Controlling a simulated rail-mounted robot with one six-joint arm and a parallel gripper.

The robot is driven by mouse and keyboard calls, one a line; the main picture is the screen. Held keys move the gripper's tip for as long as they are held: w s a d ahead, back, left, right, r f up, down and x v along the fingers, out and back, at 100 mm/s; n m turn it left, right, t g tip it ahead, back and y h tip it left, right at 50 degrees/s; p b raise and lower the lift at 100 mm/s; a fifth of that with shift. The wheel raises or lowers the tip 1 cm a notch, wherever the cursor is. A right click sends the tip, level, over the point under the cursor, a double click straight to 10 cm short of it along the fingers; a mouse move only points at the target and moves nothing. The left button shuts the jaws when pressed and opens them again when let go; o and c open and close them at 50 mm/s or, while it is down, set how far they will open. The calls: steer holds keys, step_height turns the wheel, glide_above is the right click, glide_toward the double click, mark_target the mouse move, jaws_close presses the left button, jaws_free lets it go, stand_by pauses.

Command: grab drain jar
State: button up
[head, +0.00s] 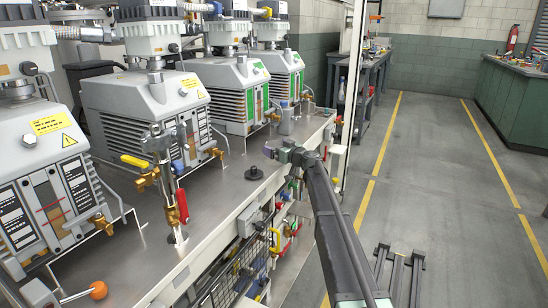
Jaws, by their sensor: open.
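My gripper (269,152) is at the end of my dark arm, over the front part of the metal bench (222,190), pointing left. Its jaws are small in the picture; they look open, with nothing seen between them. A small grey cylindrical vessel (286,122) stands upright on the bench behind my gripper, apart from it, near the green-panelled pumps. It may be the drain jar, but I cannot tell for sure. A low black round piece with a central knob (254,173) sits on the bench just left of and below my gripper, apart from it.
Several grey vacuum pumps (150,105) line the bench's back. An upright pipe with red and yellow valve handles (165,180) stands on the left. A white post (352,80) rises beyond the bench's right end. The grey floor (440,170) to the right is mostly clear.

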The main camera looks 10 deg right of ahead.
steer(key=shift+w+a, duration=0.2)
steer(key=shift+w, duration=0.1)
steer(key=shift+s, duration=0.1)
steer(key=c, duration=1)
step_height(320, 180, up, 20)
steer(key=p, duration=2)
